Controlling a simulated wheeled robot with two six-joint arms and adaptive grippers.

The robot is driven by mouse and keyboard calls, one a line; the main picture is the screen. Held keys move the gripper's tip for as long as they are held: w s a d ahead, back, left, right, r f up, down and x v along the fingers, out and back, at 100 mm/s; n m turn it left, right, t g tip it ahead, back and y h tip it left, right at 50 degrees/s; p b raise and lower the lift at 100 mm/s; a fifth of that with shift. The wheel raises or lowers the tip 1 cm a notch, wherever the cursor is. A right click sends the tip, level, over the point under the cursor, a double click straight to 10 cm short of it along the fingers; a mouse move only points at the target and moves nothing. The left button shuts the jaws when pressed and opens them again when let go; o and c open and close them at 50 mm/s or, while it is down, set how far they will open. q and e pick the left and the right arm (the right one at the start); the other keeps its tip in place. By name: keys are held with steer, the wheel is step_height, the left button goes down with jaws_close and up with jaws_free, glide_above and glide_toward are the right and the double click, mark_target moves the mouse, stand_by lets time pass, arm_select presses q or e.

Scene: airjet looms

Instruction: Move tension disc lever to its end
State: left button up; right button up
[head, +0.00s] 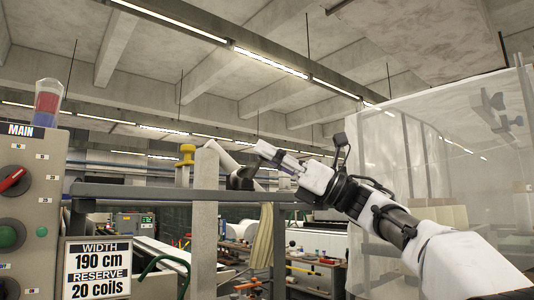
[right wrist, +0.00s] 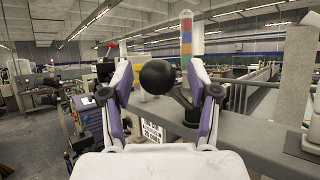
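The lever with a round black ball knob (right wrist: 157,77) shows in the right wrist view. Its dark rod (right wrist: 183,103) slants down to the right to a grey rail. My right gripper (right wrist: 159,70) is open, with one finger to the left and one to the right of the knob. Gaps show between the knob and both fingers. In the head view my right gripper (head: 272,158) reaches in from the right at rail height. A dark shape (head: 242,178) lies just below its tips; I cannot tell whether it is the knob. My left gripper is out of view.
A grey post (head: 205,205) and rail (head: 150,191) stand left of the gripper, with a yellow knob (head: 186,158) behind. A control panel (head: 28,200) and a width sign (head: 97,268) are at the left. A light tower (right wrist: 186,35) stands beyond the knob.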

steer(key=shift+d+r, duration=0.1)
steer(key=shift+s, duration=0.1)
steer(key=v, duration=1.2)
